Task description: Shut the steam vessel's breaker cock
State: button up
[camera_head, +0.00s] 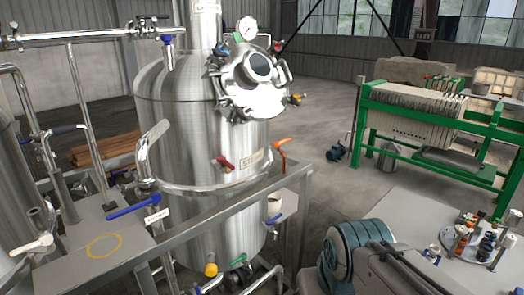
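A large steel vessel (185,125) with a domed top stands in the middle; its label plate (252,160) is too small to read. Its front carries a red-handled cock (225,164), and an orange lever (282,146) sticks out at its right. A long blue lever (134,207) lies left of the vessel beside a small white tag (157,215). Lower down are a blue-handled cock (273,219), a green handle (238,260) and a yellow one (211,269). I cannot tell which is the breaker cock, or whether it is open. My gripper is not in view.
A grey railing (215,218) crosses in front of the vessel. A white-handled valve (33,245) is at the lower left. A green-framed filter press (415,107) stands at the right, and a bottle rack (470,245) at the lower right. Floor between vessel and press is mostly clear.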

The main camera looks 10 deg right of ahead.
aim_at(228, 164)
jog(key=z, duration=0.15)
jog(key=i, duration=0.85)
jog(key=u, duration=0.25)
